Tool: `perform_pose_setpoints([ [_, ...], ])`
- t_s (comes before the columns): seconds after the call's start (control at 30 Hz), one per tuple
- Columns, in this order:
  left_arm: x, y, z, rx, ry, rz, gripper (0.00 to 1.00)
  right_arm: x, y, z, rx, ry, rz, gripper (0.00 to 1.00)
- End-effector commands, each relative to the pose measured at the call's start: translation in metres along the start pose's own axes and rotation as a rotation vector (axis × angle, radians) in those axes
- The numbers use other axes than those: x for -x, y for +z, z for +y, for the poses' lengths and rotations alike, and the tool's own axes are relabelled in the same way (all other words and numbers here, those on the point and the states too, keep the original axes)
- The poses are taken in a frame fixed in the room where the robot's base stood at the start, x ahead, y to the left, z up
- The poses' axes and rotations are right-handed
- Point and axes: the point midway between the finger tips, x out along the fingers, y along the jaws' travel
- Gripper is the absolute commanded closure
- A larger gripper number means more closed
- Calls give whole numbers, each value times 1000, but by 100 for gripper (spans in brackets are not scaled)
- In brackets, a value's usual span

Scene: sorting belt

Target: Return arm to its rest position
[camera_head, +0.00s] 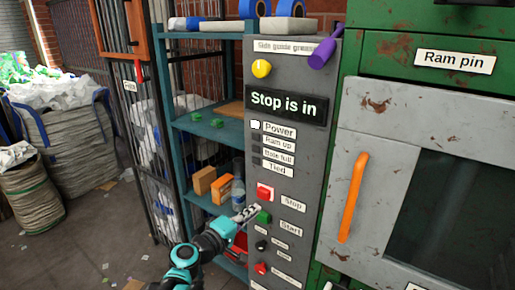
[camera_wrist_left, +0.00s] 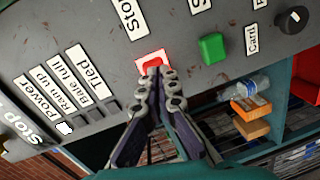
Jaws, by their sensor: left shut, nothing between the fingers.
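My left gripper (camera_head: 250,211) is shut and empty, in front of the grey control panel (camera_head: 262,150). In the left wrist view its fingertips (camera_wrist_left: 158,76) are together just below the red Stop button (camera_wrist_left: 152,63); whether they touch it I cannot tell. In the head view the red Stop button (camera_head: 265,192) is lit, just above the gripper, and the green Start button (camera_head: 264,217) is beside the fingers. A sign (camera_head: 287,104) reads "Stop is in". The Power lamp (camera_head: 256,125) is white. My right gripper is not in view.
A teal shelf (camera_head: 212,135) with orange boxes (camera_head: 221,188) stands left of the panel. A green machine (camera_head: 425,45) with an orange door handle (camera_head: 353,197) is at the right. Full sacks (camera_head: 60,150) stand at the far left, with open floor (camera_head: 95,235) in front.

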Motion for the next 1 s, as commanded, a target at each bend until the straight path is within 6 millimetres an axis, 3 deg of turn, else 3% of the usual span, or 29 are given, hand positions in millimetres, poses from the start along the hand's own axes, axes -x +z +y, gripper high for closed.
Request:
perform_pose_setpoints([
  [0.17, 68, 34, -30, -310, -247, -80, 100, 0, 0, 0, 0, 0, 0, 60],
  [0.3, 134, 49, -71, -545, -480, -146, 100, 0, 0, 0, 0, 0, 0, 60],
  [0.5, 230, 49, -128, -803, -800, -215, 100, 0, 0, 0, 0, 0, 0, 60],
  [0.6, 263, 45, -144, -881, -912, -234, 100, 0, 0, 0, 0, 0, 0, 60],
  [0.77, 288, 41, -155, -936, -998, -246, 100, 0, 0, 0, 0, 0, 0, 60],
  [1.0, 290, 40, -156, -941, -1005, -246, 100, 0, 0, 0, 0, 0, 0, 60],
])
